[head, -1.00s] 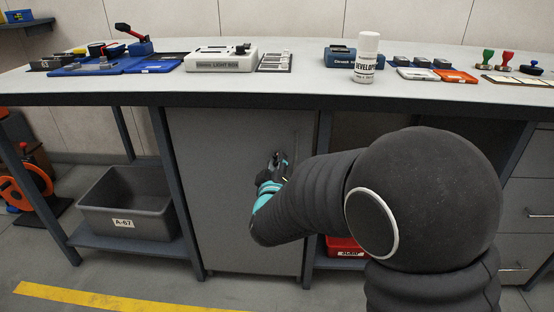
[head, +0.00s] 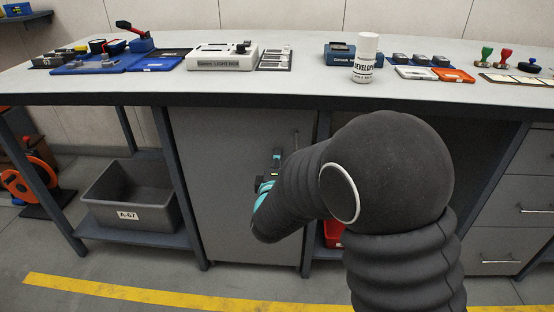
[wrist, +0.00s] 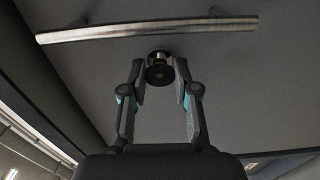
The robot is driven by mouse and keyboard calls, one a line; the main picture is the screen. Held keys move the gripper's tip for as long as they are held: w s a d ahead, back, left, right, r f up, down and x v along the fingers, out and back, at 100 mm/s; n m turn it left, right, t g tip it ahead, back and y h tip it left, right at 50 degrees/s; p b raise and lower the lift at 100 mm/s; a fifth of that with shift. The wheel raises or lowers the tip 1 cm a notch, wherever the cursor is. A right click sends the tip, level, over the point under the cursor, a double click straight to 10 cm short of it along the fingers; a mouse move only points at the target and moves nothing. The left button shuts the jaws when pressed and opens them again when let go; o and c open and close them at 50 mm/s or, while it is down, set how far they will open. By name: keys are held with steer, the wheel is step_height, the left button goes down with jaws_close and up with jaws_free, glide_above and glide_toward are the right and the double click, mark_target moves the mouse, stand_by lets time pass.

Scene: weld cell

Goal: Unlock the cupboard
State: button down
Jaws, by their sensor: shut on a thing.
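The cupboard is a grey door (head: 228,190) under the bench; it looks shut. Its bar handle (head: 296,142) shows at the door's upper right, and also crosses the top of the wrist view (wrist: 150,28). A dark round lock knob (wrist: 158,74) with a brass-coloured centre stands out from the door near the handle. My gripper (wrist: 159,80) is shut on this knob, one finger on each side. In the head view my gripper (head: 272,168) is against the door, partly hidden by my arm. The lock's exact turn is too small to tell.
The bench top (head: 300,85) overhangs the door and carries a light box (head: 221,57) and a developer bottle (head: 365,58). A grey bin (head: 130,195) is on the shelf at left. A red bin (head: 333,233) is right of the door, partly hidden.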

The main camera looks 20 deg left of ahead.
steer(key=shift+n, duration=0.3)
steer(key=c, duration=1.1)
jaws_free()
steer(key=shift+c, duration=0.2)
steer(key=shift+s, duration=0.15)
steer(key=v, duration=1.1)
steer(key=shift+s, duration=0.4)
steer(key=shift+d, duration=0.15)
